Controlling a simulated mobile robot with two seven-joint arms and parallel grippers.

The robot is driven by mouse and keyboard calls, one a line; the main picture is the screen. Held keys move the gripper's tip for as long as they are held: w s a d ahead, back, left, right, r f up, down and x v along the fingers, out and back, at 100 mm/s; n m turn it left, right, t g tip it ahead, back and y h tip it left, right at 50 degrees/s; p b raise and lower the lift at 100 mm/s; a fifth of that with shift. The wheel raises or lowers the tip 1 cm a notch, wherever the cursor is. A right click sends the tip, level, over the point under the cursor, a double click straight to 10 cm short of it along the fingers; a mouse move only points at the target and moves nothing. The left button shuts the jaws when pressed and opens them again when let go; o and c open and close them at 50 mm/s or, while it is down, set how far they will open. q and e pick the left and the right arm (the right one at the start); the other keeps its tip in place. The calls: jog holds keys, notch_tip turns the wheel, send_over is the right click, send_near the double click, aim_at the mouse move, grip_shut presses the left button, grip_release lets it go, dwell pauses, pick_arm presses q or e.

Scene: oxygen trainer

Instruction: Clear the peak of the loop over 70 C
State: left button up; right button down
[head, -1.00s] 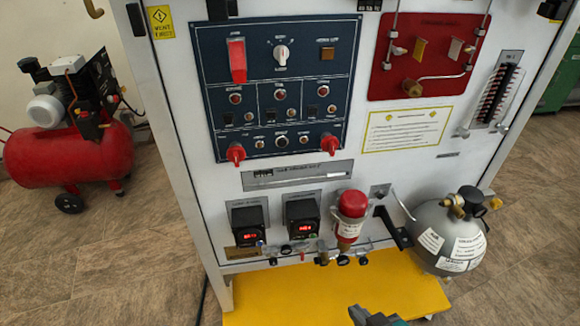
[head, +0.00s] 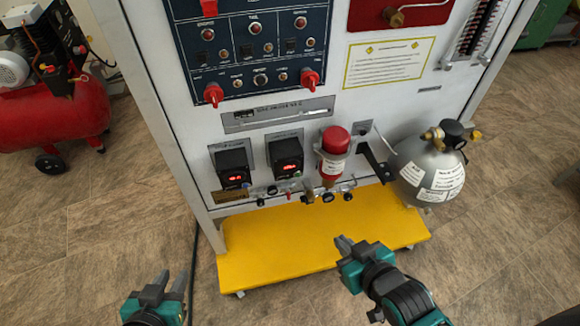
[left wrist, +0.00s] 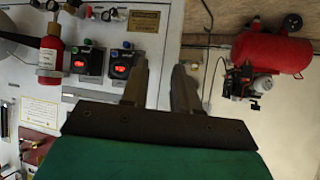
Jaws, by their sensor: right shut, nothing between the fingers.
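Two black controller boxes with red lit displays sit low on the white panel: the left controller (head: 233,166) and the right controller (head: 286,156). Their digits are too small to read. In the left wrist view the picture is turned over, with the left controller (left wrist: 121,66) and the right controller (left wrist: 88,61) left of the fingers. My left gripper (head: 168,284) is open and empty, low in front of the panel, left of the yellow base. My right gripper (head: 344,246) is shut and empty over the yellow base, below the controllers and apart from them.
A red-capped bottle (head: 333,155) and a grey tank (head: 428,170) stand right of the controllers. Small valves (head: 328,197) line the panel's bottom edge. A yellow base (head: 275,248) juts out below. A red compressor (head: 55,125) stands at the left. The floor in front is free.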

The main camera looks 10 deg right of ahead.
pick_arm(q)
grip_shut()
dwell(1.4)
